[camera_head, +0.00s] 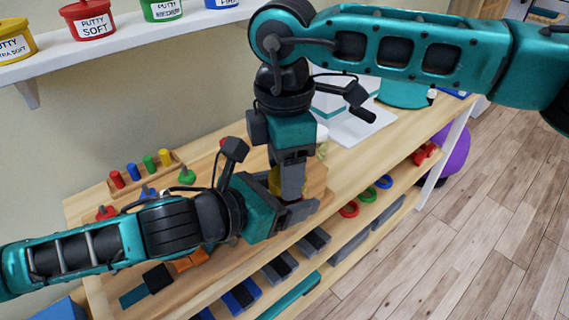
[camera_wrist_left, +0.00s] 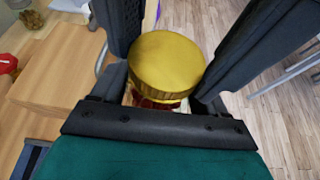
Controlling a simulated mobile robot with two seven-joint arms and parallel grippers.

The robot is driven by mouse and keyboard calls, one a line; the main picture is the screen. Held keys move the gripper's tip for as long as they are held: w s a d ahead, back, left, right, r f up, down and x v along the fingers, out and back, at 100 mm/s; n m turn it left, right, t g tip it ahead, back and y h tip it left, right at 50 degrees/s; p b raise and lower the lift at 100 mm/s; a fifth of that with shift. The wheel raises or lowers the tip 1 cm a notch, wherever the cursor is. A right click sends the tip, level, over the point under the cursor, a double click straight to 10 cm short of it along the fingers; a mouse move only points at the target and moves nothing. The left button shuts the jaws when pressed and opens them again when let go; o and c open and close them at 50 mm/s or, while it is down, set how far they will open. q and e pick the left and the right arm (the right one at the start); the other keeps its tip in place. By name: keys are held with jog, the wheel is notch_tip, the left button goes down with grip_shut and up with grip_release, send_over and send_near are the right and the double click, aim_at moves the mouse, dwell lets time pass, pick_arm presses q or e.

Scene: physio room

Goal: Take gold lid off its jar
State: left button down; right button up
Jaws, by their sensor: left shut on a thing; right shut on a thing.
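The gold lid (camera_wrist_left: 166,62) is round with a ridged rim. In the left wrist view it sits directly over the jar (camera_wrist_left: 157,102), which shows only as a narrow reddish strip below it. In the head view the gold lid (camera_head: 273,181) is partly hidden by my right gripper (camera_head: 285,184), which comes down from above and is shut on it. My left gripper (camera_head: 296,210) reaches in from the left, lower down, and is shut on the jar. The jar is mostly hidden by the grippers. I cannot tell whether a gap lies between lid and jar.
The wooden shelf top (camera_head: 345,163) carries a peg board (camera_head: 145,172) with coloured pegs at the back left. Lower shelves hold coloured rings (camera_head: 367,195) and dark weights (camera_head: 280,267). A wall shelf (camera_head: 130,38) with putty tubs hangs above left. A purple ball (camera_head: 457,150) is at right.

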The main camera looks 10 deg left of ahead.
jog(key=shift+w, duration=0.15)
jog(key=shift+c, duration=0.3)
jog(key=n, duration=1)
jog(key=shift+r, duration=0.15)
jog(key=o, duration=1.2)
jog(key=shift+s, duration=0.2)
jog(key=shift+c, duration=0.2)
